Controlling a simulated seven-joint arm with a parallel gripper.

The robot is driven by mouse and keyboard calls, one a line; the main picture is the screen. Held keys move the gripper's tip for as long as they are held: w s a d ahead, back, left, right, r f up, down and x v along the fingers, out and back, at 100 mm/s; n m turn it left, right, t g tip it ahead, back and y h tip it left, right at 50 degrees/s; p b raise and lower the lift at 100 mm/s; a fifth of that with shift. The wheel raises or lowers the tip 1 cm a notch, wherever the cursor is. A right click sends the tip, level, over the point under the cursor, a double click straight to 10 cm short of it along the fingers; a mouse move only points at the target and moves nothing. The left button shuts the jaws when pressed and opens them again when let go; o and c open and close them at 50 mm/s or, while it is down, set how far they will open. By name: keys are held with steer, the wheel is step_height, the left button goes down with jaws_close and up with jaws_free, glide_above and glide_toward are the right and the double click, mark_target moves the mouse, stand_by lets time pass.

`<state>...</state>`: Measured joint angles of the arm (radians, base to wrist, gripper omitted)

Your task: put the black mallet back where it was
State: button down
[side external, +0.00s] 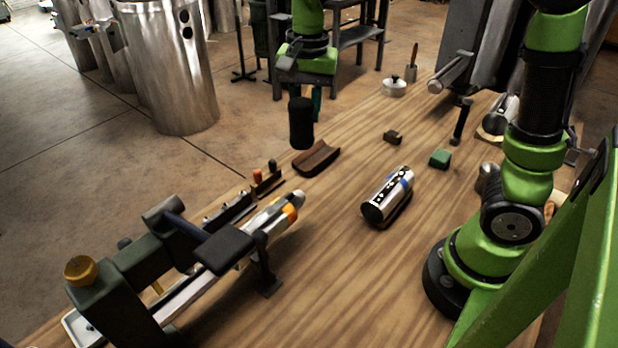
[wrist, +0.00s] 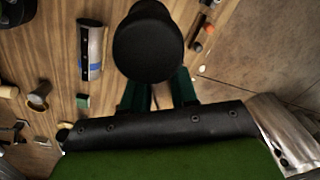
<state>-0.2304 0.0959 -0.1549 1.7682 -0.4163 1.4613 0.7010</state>
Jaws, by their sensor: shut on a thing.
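The black mallet (side external: 301,122) shows as a dark upright cylinder in the side external view, held above the table. In the wrist view the mallet (wrist: 148,42) shows as a large round black end, in front of the fingers. My gripper (side external: 316,102) is shut on it; one teal finger shows behind the mallet. Both green fingers of my gripper (wrist: 158,92) show in the wrist view, and the grip point itself is hidden behind the black head. A brown curved wooden cradle (side external: 318,158) lies on the table just below and right of the mallet in the side external view, apart from it and empty.
A rack with small tools (side external: 262,180) and a dark bench machine (side external: 150,262) stand at left. A silver pipe (side external: 390,195) rests on a dark support mid-table. A green block (side external: 439,158), a small dark block (side external: 393,137) and a white lidded pot (side external: 394,88) stand farther back. The front middle is clear.

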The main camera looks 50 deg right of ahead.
steer(key=shift+d+r, duration=0.2)
stand_by(0.3)
